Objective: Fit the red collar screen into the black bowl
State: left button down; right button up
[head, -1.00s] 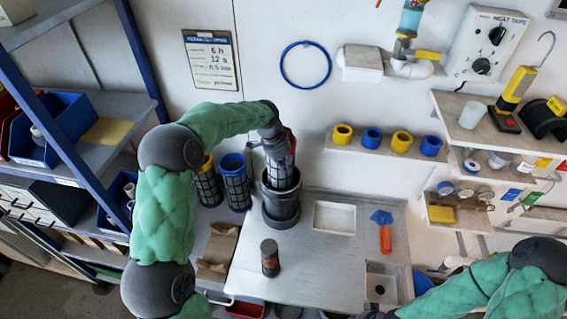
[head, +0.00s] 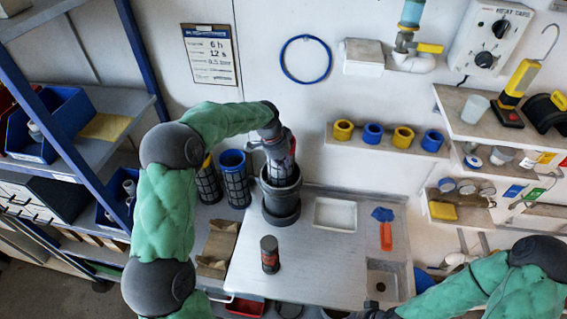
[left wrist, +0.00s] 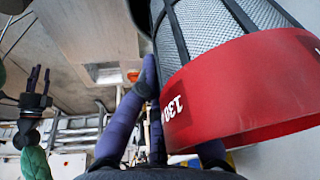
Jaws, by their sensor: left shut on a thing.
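The red collar screen (left wrist: 240,85) fills the right of the left wrist view, with grey mesh and black ribs beyond its red collar. My left gripper (head: 280,150) is shut on it; its purple fingers show beside the collar in the left wrist view (left wrist: 150,110). In the head view the gripper is over the mouth of the black bowl (head: 281,204), which stands upright at the bench's back left. The screen's lower end is hidden by the bowl and gripper, so I cannot tell how deep it sits. My right gripper (left wrist: 39,76) is empty, its fingers apart, away from the bowl.
Blue-collared (head: 232,165) and yellow-collared (head: 207,180) screens stand left of the bowl. A dark canister (head: 270,255) stands in front. A white tray (head: 335,214) and an orange-handled tool (head: 385,230) lie right.

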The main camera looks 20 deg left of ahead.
aim_at(283, 186)
pick_arm(q)
jog(key=shift+f+b, duration=3.8)
jog(key=shift+f, duration=2.45)
jog(key=shift+r, duration=0.1)
